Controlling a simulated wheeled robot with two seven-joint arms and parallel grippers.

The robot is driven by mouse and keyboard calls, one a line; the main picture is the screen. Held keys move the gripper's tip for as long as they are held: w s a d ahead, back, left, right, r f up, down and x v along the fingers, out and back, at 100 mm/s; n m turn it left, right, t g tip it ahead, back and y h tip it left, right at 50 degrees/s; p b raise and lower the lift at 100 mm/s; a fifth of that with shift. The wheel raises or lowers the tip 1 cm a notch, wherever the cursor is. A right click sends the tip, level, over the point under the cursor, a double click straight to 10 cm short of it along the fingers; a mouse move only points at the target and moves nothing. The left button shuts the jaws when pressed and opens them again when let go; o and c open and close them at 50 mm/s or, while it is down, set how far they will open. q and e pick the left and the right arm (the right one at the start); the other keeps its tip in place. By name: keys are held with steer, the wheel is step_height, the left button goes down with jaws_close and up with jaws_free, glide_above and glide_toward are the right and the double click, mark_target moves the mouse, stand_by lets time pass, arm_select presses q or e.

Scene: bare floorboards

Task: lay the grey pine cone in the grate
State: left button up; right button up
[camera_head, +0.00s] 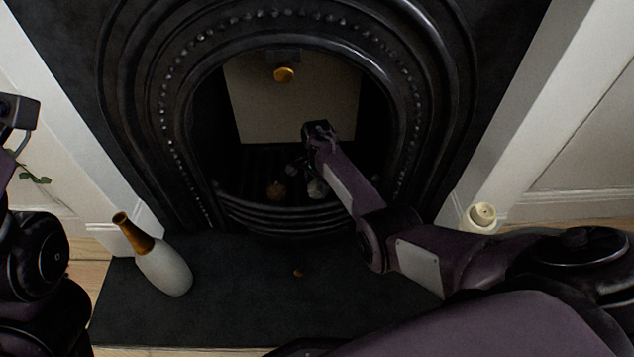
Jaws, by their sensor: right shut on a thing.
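My right arm reaches into the black arched fireplace, with its gripper (308,176) low over the grate (285,214). The gripper is shut on the grey pine cone (317,188), a small pale grey lump behind the grate's front bars. The arm and the dark fingers partly hide it, and I cannot tell whether it touches the grate. A brown-gold pine cone (276,190) sits in the grate just to the left. Part of my left arm shows at the left edge, but its fingers are not visible.
A white bottle-shaped vase (164,268) with a brown neck stands on the dark hearth (235,300) at left. A small brown thing (298,272) lies mid-hearth. A cream candle-like cylinder (481,216) stands at right. A gold knob (283,75) is on the pale fireback.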

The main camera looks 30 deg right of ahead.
steer(key=shift+f, duration=0.4)
steer(key=o, duration=1)
